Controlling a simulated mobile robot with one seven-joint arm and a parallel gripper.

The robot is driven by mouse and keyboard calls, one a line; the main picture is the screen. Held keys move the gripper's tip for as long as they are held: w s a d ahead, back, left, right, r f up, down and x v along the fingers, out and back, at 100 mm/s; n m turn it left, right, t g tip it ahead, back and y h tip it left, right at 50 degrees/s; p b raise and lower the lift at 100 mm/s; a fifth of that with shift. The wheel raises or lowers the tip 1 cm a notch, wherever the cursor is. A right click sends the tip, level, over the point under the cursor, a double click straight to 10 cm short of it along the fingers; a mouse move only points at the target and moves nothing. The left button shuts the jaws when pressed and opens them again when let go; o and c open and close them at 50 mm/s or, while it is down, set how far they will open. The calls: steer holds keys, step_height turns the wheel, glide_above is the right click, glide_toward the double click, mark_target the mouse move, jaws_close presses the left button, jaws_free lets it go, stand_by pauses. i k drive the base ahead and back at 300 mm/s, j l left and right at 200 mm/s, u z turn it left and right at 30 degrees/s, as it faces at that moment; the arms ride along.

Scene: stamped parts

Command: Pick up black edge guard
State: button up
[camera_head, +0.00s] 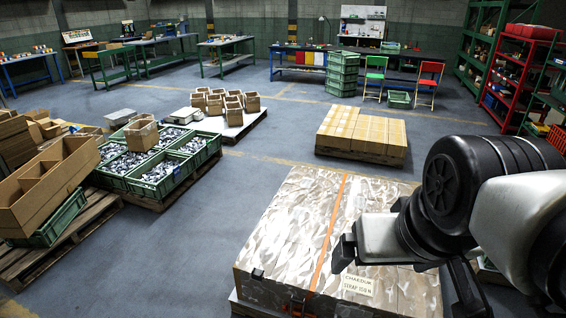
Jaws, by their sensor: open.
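A small black piece (257,274), which looks like the black edge guard, sits on the near top edge of the large wrapped stack (300,225), left of an orange strap (325,240). It is too small to make out its shape fully. My gripper (403,284) is in the lower right, over the near right part of the stack. Its two dark fingers are wide apart with nothing seen between them. The black piece is to the left of the gripper, clear of it. My arm hides the right side of the stack.
A paper label (358,285) lies on the stack's near side. A pallet of cartons (360,135) stands behind. Green crates of metal parts (160,165) and cardboard boxes on pallets stand at left. Open floor (225,205) lies between.

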mark_target(256, 274)
steer(key=k+j+u, duration=0.2)
steer(key=u, duration=0.25)
steer(key=i+j, duration=0.15)
steer(key=i, duration=0.45)
steer(key=i+j+z, duration=0.1)
steer(key=i, duration=0.55)
steer(key=i+j+z, duration=0.4)
steer(key=j, duration=0.2)
steer(key=j+z, duration=0.2)
steer(key=j, duration=0.15)
steer(key=i+j+z, duration=0.2)
steer(key=j, duration=0.15)
steer(key=j+z, duration=0.2)
steer(key=j, duration=0.2)
steer(key=i, duration=0.05)
